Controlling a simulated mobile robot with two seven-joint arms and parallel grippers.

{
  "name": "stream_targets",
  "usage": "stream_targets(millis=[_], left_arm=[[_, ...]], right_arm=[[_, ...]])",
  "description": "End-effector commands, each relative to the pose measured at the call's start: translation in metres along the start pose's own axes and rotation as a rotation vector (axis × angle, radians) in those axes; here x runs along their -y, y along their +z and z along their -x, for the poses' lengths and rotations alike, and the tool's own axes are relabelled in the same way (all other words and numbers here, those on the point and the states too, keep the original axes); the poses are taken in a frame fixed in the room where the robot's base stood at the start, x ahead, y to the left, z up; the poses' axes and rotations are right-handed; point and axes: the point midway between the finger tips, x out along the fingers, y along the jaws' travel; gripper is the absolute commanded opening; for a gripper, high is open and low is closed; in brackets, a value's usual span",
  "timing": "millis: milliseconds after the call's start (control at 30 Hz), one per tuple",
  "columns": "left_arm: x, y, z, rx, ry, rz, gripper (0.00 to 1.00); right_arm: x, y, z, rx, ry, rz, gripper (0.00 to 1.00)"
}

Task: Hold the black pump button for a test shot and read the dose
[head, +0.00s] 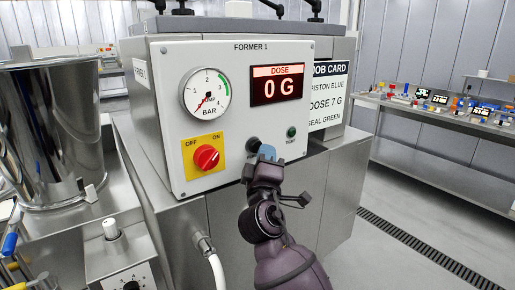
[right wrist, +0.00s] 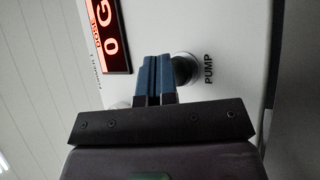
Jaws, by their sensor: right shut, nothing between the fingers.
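The black pump button (head: 254,145) is on the white front panel of the machine marked FORMER 1. It also shows in the right wrist view (right wrist: 184,69), beside the word PUMP, partly covered by the fingers. My right gripper (head: 267,151) is shut and empty, its blue fingertips (right wrist: 155,75) together at the button's edge. I cannot tell whether they touch it. The red dose display (head: 277,86) reads 0 G and also shows in the right wrist view (right wrist: 110,35). My left gripper is not in view.
The panel has a pressure gauge (head: 207,93), a red OFF/ON knob (head: 206,157) and a small green button (head: 291,132). The job card (head: 329,95) reads piston blue, dose 7 G, seal green. A steel hopper (head: 45,130) stands left. The floor at right is clear.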

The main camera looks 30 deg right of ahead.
Motion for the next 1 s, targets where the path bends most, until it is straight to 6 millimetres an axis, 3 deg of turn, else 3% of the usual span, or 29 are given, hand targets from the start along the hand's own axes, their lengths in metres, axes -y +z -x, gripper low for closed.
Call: stream_targets(millis=[1000], left_arm=[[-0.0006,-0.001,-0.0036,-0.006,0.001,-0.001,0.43]], right_arm=[[0.0036,-0.0039,-0.0054,0.0,0.001,-0.001,0.0]])
